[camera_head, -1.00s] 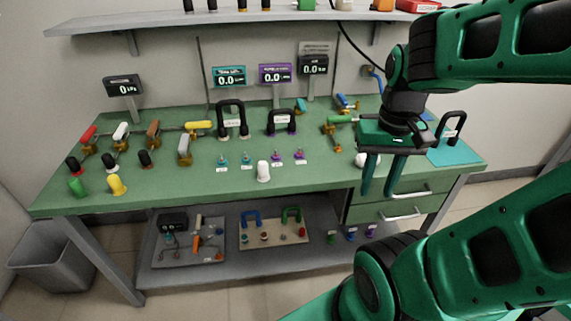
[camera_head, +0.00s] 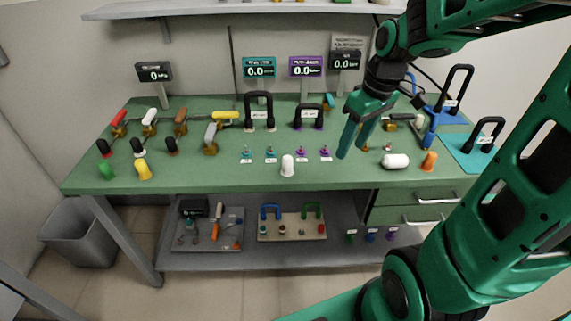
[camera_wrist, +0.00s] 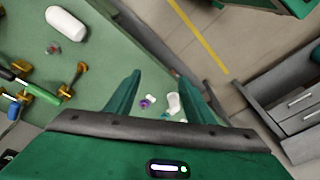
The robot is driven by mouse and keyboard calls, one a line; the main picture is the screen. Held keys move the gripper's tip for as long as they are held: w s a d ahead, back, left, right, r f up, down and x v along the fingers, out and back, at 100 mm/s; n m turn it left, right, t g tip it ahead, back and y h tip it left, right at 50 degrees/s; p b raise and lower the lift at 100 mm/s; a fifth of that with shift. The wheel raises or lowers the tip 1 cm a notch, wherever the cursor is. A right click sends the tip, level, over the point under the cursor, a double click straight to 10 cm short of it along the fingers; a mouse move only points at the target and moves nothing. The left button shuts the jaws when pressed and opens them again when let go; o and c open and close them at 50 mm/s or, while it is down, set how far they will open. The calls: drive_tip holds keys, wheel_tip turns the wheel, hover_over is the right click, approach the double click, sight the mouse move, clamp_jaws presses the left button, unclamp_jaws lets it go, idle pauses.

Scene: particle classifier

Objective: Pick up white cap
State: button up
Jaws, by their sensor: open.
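A small white cap (camera_head: 287,165) stands upright near the front edge of the green bench (camera_head: 225,178). In the wrist view the white cap (camera_wrist: 173,103) shows between my fingers, beyond their tips. My gripper (camera_head: 352,150) is open and empty, with its fingers pointing down, to the right of the cap in the head view. It also shows in the wrist view (camera_wrist: 160,77). A larger white cylinder (camera_head: 395,161) lies on its side to the right of my gripper. It also shows in the wrist view (camera_wrist: 66,23) at the upper left.
Small teal valves (camera_head: 270,153) and purple valves (camera_head: 325,152) stand just behind the cap. An orange cap (camera_head: 429,161) is at the right. A yellow cap (camera_head: 143,170) and a green cap (camera_head: 107,169) stand at the left. Bench surface left of the white cap is clear.

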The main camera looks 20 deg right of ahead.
sight(286, 157)
drive_tip(key=w+a+f+n+y, duration=0.1)
drive_tip(key=w+a+f+n, duration=0.1)
drive_tip(key=w+a, duration=0.1)
drive_tip(key=w+a+f+n+y, duration=0.1)
drive_tip(key=w+a+f+n, duration=0.1)
drive_tip(key=w+a+n, duration=0.1)
drive_tip(key=w+a+f+n, duration=0.1)
drive_tip(key=w+a+n, duration=0.1)
drive_tip(key=w+a, duration=0.2)
drive_tip(key=shift+w+a+f+n+t+y, duration=0.15)
drive_tip(key=shift+w, duration=0.35)
drive_tip(key=shift+w+a+f+n+t+y, duration=0.1)
drive_tip(key=shift+w, duration=0.4)
drive_tip(key=shift+w+a+f+n+t+y, duration=0.15)
drive_tip(key=shift+w, duration=0.35)
drive_tip(key=shift+s+d+x, duration=0.1)
drive_tip(key=shift+s+x, duration=0.05)
drive_tip(key=shift+x, duration=0.95)
drive_tip(key=shift+s+d+x, duration=0.1)
drive_tip(key=shift+s+x, duration=0.1)
drive_tip(key=shift+x, duration=0.9)
drive_tip(key=shift+s+x, duration=0.15)
drive_tip(key=shift+x, duration=0.9)
drive_tip(key=shift+f, duration=0.2)
drive_tip(key=c, duration=1.1)
